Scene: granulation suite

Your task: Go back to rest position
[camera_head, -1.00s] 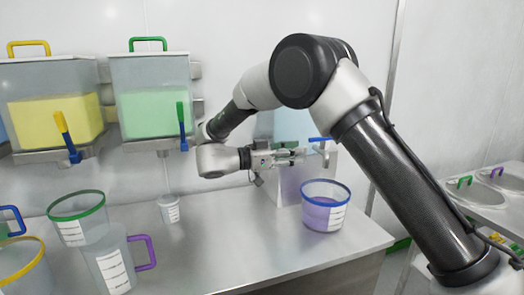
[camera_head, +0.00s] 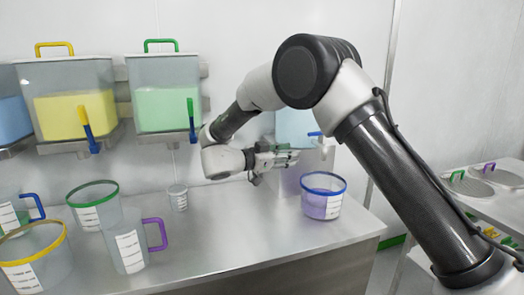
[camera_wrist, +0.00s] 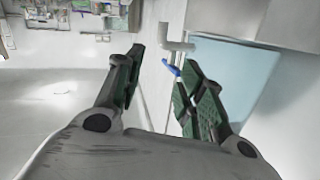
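My gripper (camera_head: 290,158) is held above the steel bench, in front of a pale box-like unit with a light blue tank. In the wrist view my gripper (camera_wrist: 165,75) has its two green-padded fingers spread apart, with nothing between them. Beyond the fingers, a blue lever (camera_wrist: 171,68) on a grey spout shows near the right finger. The lever and spout look apart from the fingers, though depth is hard to judge. My arm is bent, coming in from the right of the head view.
A blue-rimmed clear bucket (camera_head: 323,205) with purple contents stands on the bench (camera_head: 225,240) below my gripper. A green-rimmed container (camera_head: 93,204), a purple-handled jug (camera_head: 130,247) and a small cup (camera_head: 178,200) stand left. Yellow (camera_head: 75,108) and green (camera_head: 168,100) hoppers hang behind.

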